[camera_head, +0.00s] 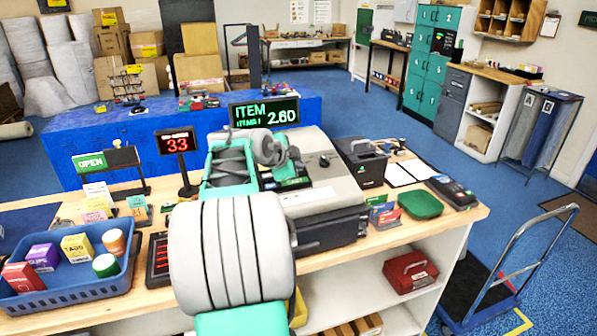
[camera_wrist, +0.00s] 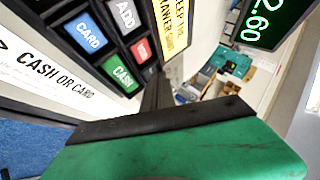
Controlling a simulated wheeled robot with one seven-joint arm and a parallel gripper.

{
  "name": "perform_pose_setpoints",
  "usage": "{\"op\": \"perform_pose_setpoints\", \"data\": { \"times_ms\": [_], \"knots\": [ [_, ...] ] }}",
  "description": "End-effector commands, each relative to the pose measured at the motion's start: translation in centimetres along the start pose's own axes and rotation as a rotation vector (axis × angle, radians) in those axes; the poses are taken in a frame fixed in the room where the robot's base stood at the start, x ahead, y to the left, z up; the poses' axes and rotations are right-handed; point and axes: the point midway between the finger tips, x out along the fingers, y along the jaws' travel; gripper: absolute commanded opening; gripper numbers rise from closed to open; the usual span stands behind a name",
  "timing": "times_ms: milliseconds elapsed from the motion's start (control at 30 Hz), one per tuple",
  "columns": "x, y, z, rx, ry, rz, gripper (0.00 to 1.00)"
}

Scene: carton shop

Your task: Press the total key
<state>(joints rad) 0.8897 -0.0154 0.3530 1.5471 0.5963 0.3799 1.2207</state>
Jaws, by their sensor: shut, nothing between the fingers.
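The register (camera_head: 345,190) stands on the wooden counter, largely behind my arm. Its display (camera_head: 264,112) reads ITEM 2.60 and also shows at the top right of the wrist view (camera_wrist: 264,22). In the wrist view I see a blue CARD key (camera_wrist: 86,35), a green CASH key (camera_wrist: 121,73), a grey key (camera_wrist: 126,14) and a red key (camera_wrist: 141,48). I cannot make out a key marked total. My gripper (camera_wrist: 156,84) is shut and empty, its fingers close to the green and red keys; contact cannot be told. In the head view my gripper (camera_head: 284,166) is over the register's keypad area.
A blue basket (camera_head: 75,292) of small goods stands at the counter's left. A sign reading 33 (camera_head: 177,142) stands left of my arm. A black printer-like box (camera_head: 362,160), a green dish (camera_head: 421,204) and a card terminal (camera_head: 452,192) lie right of the register.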

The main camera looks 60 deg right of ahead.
Motion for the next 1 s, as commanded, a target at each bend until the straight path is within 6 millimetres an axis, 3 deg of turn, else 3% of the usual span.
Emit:
{"op": "perform_pose_setpoints", "data": {
  "times_ms": [1000],
  "knots": [
    [0.81,0.86,0.71,-0.006,-0.004,0.01,0.0]
  ]
}}
